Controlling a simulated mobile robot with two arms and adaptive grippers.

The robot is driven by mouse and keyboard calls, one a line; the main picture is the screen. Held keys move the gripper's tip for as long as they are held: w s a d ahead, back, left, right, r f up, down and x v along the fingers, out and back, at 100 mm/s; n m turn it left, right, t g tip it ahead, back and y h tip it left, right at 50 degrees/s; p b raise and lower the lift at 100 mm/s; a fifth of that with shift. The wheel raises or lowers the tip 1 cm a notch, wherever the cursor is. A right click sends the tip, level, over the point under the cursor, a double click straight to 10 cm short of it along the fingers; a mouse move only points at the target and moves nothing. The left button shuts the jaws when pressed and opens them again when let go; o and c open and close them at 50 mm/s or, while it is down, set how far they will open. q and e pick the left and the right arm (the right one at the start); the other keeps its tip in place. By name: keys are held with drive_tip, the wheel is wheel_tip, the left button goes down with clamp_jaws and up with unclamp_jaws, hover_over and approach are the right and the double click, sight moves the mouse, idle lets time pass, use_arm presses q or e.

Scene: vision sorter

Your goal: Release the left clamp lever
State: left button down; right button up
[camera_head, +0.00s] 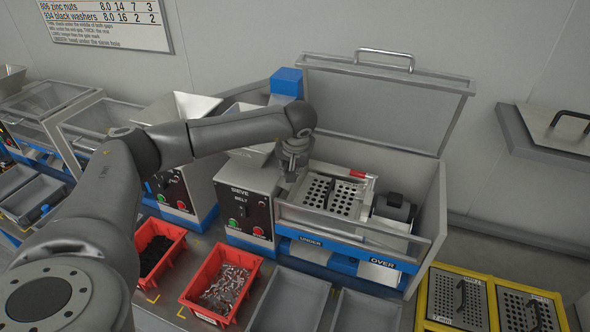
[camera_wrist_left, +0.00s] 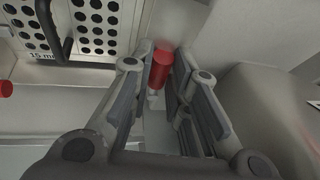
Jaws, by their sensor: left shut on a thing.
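My left gripper (camera_head: 291,176) is at the left side of the sieve machine's deck. In the left wrist view the left clamp lever (camera_wrist_left: 161,68), a red cylindrical grip on a pale stem, lies between the two fingers, which are shut on it. In the head view the gripper hides this lever. Another red-gripped lever (camera_head: 359,174) shows at the back right of the perforated sieve plate (camera_head: 319,190). The plate, with its dark handle, also shows in the left wrist view (camera_wrist_left: 97,28). My right gripper is not in view.
The sieve machine's clear lid (camera_head: 380,105) stands open behind the deck. A control box (camera_head: 245,208) is left of the deck. Red bins (camera_head: 222,293) and grey trays (camera_head: 290,301) stand in front. Yellow-framed sieve plates (camera_head: 455,299) are at the right.

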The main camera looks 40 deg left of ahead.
use_arm(q)
drive_tip(key=c, duration=1.4)
unclamp_jaws()
drive_tip(key=v, duration=1.2)
